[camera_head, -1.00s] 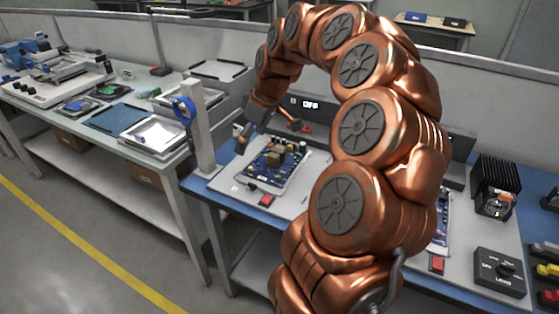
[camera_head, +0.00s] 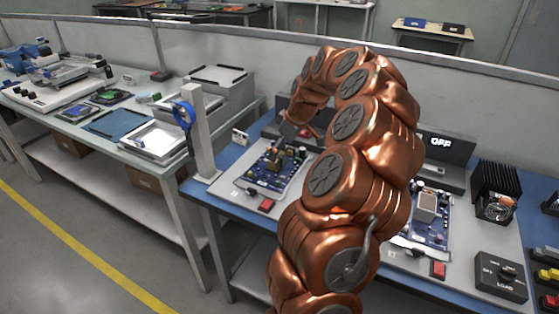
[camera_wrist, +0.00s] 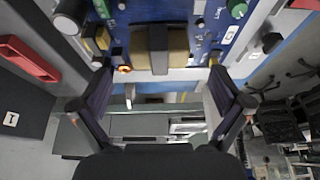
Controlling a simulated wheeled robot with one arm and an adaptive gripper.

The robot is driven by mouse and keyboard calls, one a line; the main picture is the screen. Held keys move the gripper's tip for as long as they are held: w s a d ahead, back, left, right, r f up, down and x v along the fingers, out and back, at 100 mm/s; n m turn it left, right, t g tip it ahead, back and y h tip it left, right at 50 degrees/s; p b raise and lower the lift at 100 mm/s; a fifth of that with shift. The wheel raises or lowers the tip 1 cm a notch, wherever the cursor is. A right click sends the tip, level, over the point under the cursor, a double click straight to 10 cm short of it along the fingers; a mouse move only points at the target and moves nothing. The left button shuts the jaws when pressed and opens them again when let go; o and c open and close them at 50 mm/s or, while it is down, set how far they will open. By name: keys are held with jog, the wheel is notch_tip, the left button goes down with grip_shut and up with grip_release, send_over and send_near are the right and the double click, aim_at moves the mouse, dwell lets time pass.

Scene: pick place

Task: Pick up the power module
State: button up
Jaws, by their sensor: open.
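A blue circuit board (camera_head: 268,183) with tan blocks and other parts lies on a light plate at the left of the blue bench. In the wrist view, a tan block with a grey band (camera_wrist: 178,47) on this blue board (camera_wrist: 205,12) looks like the power module. My gripper (camera_wrist: 160,78) is open, with one finger to each side and the block ahead between them, apart from both fingers as far as I can tell. In the head view, my gripper (camera_head: 288,148) is over the board and partly hides its tan parts.
A second board (camera_head: 430,232) with a pale box stands to the right, partly behind my arm. A black finned heatsink (camera_head: 495,182), a load box (camera_head: 500,277) and red buttons (camera_head: 438,269) are near it. A grey post (camera_head: 201,130) stands left of the bench.

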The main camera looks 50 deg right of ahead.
jog(key=shift+x, duration=1.1)
jog(key=c, duration=1.9)
jog(key=shift+r, duration=0.15)
jog(key=shift+r, duration=1.75)
jog(key=s+a+r+b, duration=0.1)
jog(key=s+a+b, duration=0.1)
jog(key=s+a, duration=0.8)
jog(key=shift+s+a+r, duration=0.3)
jog(key=shift+s+a, duration=0.1)
jog(key=shift+a, duration=0.45)
